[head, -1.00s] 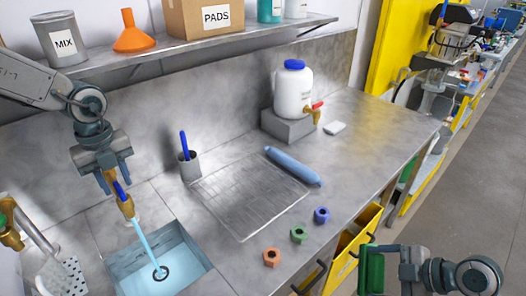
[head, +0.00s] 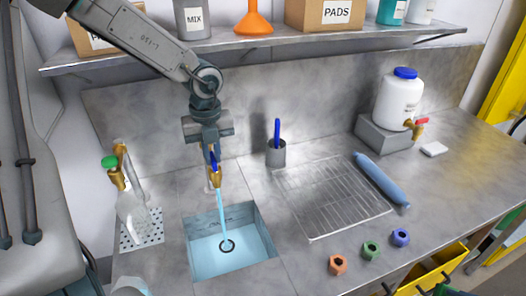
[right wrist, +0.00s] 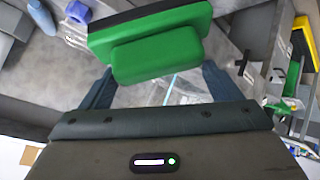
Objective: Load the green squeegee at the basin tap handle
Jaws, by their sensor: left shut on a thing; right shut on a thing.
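The basin tap (head: 217,180) is brass with a blue handle (head: 213,160), and a stream of water runs from it into the basin (head: 262,236). My left gripper (head: 211,154) comes down from above and is shut on the blue handle, hiding part of it. The green squeegee (right wrist: 160,50) shows in the right wrist view, a green block with a black edge. My right gripper (right wrist: 155,85) is shut on it, with a finger on either side below the block.
Left of the basin, a green-handled tap (head: 110,162) stands by a perforated plate (head: 142,232). To the right are a grey cup (head: 276,153), a drain grid (head: 330,200), a blue roll (head: 381,180) and several coloured nuts. A shelf (head: 300,42) runs above.

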